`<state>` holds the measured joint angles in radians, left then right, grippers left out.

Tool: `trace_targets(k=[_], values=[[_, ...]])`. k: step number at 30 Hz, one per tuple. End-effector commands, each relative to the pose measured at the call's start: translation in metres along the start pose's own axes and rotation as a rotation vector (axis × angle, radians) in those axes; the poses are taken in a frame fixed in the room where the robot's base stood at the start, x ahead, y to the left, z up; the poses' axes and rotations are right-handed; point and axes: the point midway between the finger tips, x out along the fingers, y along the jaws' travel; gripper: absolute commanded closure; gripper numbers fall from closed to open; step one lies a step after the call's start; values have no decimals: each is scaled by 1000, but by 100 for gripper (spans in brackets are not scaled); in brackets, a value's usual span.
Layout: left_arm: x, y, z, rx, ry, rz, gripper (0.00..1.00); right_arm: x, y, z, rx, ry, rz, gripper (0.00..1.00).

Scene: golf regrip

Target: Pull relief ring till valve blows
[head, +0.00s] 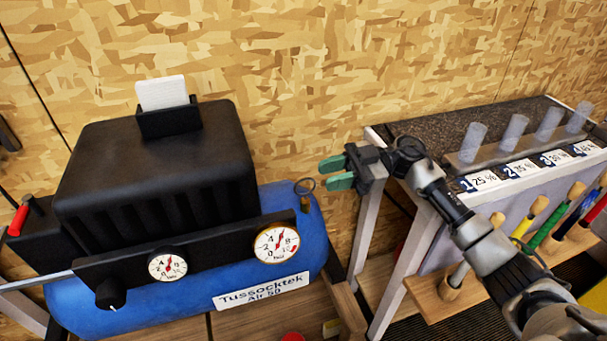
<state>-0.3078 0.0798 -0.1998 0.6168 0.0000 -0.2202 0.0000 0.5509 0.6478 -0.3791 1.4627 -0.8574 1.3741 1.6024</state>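The relief ring (304,186) is a small brass-coloured ring at the upper right end of the blue compressor tank (315,235). The valve body beneath it is too small to make out clearly. My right gripper (339,173) has green fingertips pointing left toward the ring. Its fingers are apart with nothing between them, and it is a short way right of the ring, not touching it. Two round gauges, a smaller left one (167,265) and a larger right one (277,243), sit on the black front panel. My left gripper is not in view.
The black compressor cover (155,165) carries a white card (162,93). A red-handled switch (19,220) is at the left and a black knob (109,293) below the panel. At right, a bench (440,130) holds several clear cups above a rack of golf grips.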

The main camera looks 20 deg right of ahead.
Motion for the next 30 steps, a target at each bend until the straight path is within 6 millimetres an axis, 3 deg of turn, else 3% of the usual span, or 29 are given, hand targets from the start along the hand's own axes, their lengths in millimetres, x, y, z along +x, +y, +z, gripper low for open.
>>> trace_targets(k=[3, 9, 21, 27, 30], values=[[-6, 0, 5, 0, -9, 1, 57, 24, 0, -2, 0, 5, -2, 68], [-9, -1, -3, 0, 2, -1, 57, 50, 0, -1, 1, 2, -1, 68], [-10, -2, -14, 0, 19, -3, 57, 58, 0, 0, 0, 0, 1, 68], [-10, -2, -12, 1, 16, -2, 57, 58, 0, 0, 0, 0, 0, 97], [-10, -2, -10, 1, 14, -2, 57, 58, 0, 0, -1, 0, 1, 100]])
